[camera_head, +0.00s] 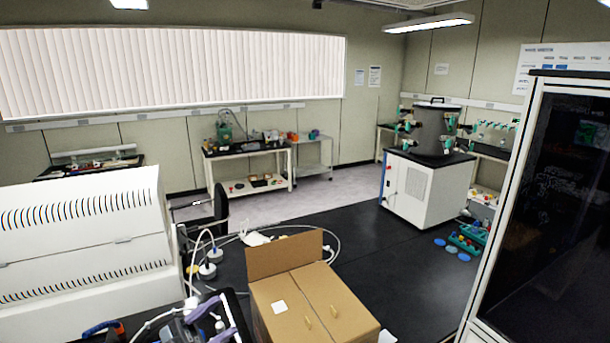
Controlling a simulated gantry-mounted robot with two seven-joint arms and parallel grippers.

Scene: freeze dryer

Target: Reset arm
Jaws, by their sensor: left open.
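My left gripper (214,317) is at the bottom of the head view, left of a cardboard box. Its two purple fingers are apart, and I see nothing held between them. A dark panel lies behind the fingers. The lower part of the gripper and most of its arm are cut off by the frame edge. My right gripper is not in view. The freeze dryer (428,183), a white cabinet with a grey drum and green valves on top, stands at the back right, far from the gripper.
The cardboard box (312,304) is close to the gripper's right, one flap raised. A white vented machine (85,240) fills the left. White tubing lies behind the box. A dark-glass cabinet (545,215) stands at right. Black floor (385,265) between box and cabinet looks mostly clear.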

